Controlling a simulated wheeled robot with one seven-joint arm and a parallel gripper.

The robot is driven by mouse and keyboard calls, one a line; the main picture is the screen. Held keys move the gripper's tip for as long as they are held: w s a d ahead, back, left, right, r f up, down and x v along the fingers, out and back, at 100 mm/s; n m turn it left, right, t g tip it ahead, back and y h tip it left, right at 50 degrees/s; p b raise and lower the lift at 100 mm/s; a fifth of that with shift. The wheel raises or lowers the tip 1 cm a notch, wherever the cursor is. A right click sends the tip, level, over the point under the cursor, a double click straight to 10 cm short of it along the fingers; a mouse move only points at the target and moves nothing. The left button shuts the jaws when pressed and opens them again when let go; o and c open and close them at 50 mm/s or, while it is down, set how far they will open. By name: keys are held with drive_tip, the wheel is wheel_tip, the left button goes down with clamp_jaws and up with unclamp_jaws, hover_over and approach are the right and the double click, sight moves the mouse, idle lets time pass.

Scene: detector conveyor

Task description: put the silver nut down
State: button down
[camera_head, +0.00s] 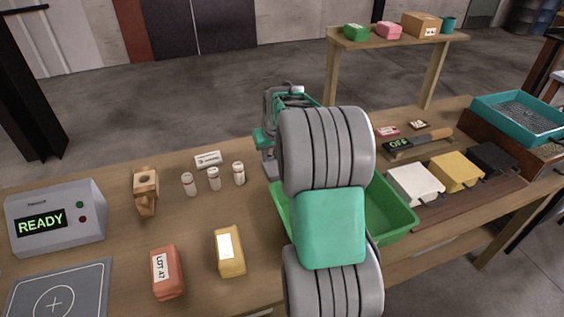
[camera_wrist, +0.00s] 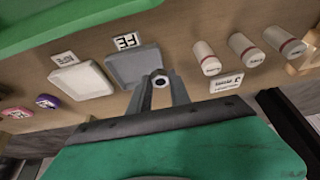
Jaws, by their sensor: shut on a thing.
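The silver nut (camera_wrist: 161,82) is a small grey hexagonal piece with a dark hole, seen in the wrist view between the tips of my gripper (camera_wrist: 160,88). The gripper is shut on it. Behind it lies a shallow grey tray (camera_wrist: 134,66) with a black-and-white label. The nut overlaps this tray's near right edge in the picture; I cannot tell whether they touch or how high the nut is.
A green bin (camera_head: 397,215) stands beside my arm; its edge also shows in the wrist view (camera_wrist: 60,22). Several small white bottles (camera_head: 214,179) and a white card (camera_head: 207,159) are to the left. A paler tray (camera_wrist: 83,81) lies left of the grey one.

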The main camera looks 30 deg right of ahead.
drive_tip(key=w+d+f+p, duration=0.1)
drive_tip(key=d+f, duration=0.1)
drive_tip(key=w+d+f, duration=0.1)
drive_tip(key=d+f, duration=0.1)
drive_tip(key=w+d+f+p, duration=0.1)
drive_tip(key=w+d+f, duration=0.1)
drive_tip(key=d+f, duration=0.1)
drive_tip(key=shift+p, duration=0.35)
wheel_tip(320, 180, down, 3)
drive_tip(key=shift+w+d+f+p, duration=0.15)
drive_tip(key=shift+p, duration=0.75)
drive_tip(key=shift+f, duration=0.1)
drive_tip(key=shift+f+b, duration=0.25)
drive_tip(key=shift+b, duration=0.1)
drive_tip(key=c, duration=1.2)
unclamp_jaws()
drive_tip(key=shift+r, duration=0.15)
